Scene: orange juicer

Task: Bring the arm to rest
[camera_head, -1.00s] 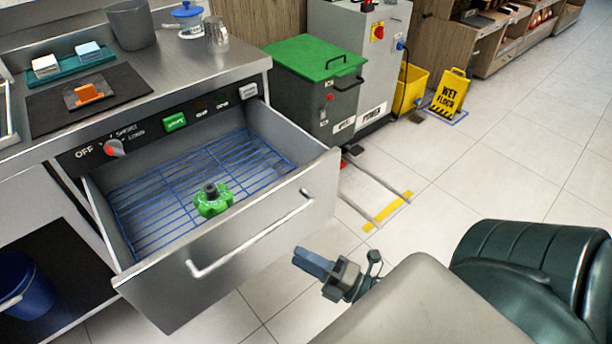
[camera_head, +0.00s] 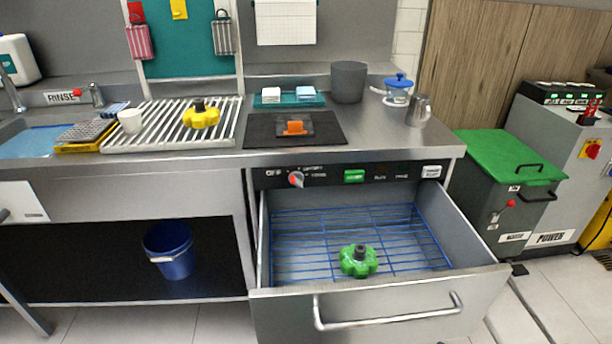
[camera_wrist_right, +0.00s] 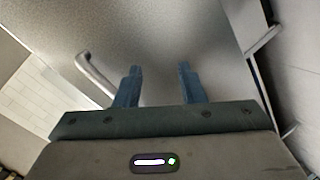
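My right gripper (camera_wrist_right: 160,87) shows in the right wrist view with its two blue fingers apart and nothing between them. A grey surface with a bar handle (camera_wrist_right: 92,72), apparently the drawer front, lies beyond the fingers; the gap to it is hard to judge. In the head view neither gripper shows. The open drawer (camera_head: 280,291) has a bar handle (camera_head: 388,318) and a blue wire rack (camera_head: 300,245). A green knobbed part (camera_head: 358,261) with a dark centre sits on the rack. A similar yellow part (camera_head: 201,115) sits on the ribbed drainboard.
The counter holds a white cup (camera_head: 130,121), an orange block (camera_head: 294,127) on a dark mat, a grey bin (camera_head: 348,82) and a metal cup (camera_head: 419,111). A green-lidded bin (camera_head: 510,158) stands right of the drawer. A blue bucket (camera_head: 170,250) is on the lower shelf.

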